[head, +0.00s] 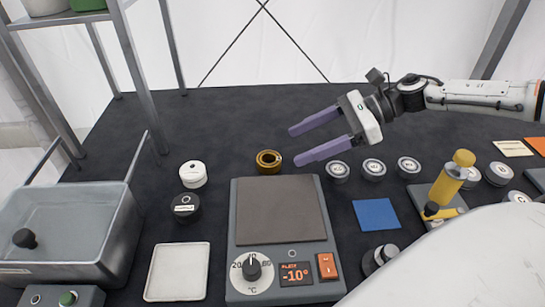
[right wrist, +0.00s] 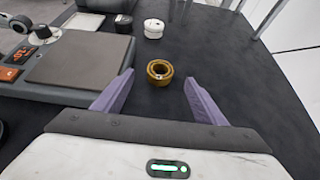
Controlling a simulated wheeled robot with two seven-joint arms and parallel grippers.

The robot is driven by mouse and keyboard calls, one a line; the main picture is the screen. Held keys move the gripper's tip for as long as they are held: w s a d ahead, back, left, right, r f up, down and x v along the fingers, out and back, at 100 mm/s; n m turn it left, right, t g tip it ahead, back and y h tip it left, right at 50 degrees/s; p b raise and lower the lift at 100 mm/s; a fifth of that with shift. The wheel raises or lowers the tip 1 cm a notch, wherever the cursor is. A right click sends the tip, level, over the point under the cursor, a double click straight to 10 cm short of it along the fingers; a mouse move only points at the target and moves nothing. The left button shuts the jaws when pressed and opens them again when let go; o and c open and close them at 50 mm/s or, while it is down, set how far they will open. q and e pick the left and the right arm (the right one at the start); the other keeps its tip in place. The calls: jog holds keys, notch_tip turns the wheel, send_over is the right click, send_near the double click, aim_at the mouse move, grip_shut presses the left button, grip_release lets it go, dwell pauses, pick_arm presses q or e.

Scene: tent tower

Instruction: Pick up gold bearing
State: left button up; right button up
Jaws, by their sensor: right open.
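The gold bearing (head: 268,161) is a small ring standing on the dark tabletop, just behind the grey hot-cold plate device (head: 281,211). It also shows in the right wrist view (right wrist: 160,72), ahead of the fingertips and roughly centred between them. My right gripper (head: 292,145) comes in from the right with its purple fingers open and empty. Its fingertips are to the right of the bearing and apart from it. In the right wrist view, the open fingers (right wrist: 158,82) point toward the bearing. My left gripper is in neither view.
A white container (head: 193,174) and a black one (head: 186,206) stand left of the bearing. Several labelled silver weights (head: 373,169) stand right. A grey basin (head: 75,225), white tray (head: 177,272), blue square (head: 376,215) and yellow bottle (head: 452,178) surround the device. The back of the table is clear.

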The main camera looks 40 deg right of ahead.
aim_at(277, 158)
jog(key=shift+w+a+f, duration=0.15)
jog(key=shift+a+f, duration=0.05)
jog(key=shift+a, duration=0.3)
jog(key=shift+w+a+f, duration=0.2)
jog(key=shift+a+f, duration=0.1)
jog(key=shift+a, duration=0.05)
jog(key=p+x, duration=0.1)
jog(key=x, duration=0.4)
jog(key=shift+w+d+p, duration=0.1)
jog(key=shift+w+p, duration=0.15)
jog(key=shift+p, duration=0.05)
jog(key=shift+f, duration=0.2)
jog(key=c, duration=1)
jog(key=shift+c, duration=1.3)
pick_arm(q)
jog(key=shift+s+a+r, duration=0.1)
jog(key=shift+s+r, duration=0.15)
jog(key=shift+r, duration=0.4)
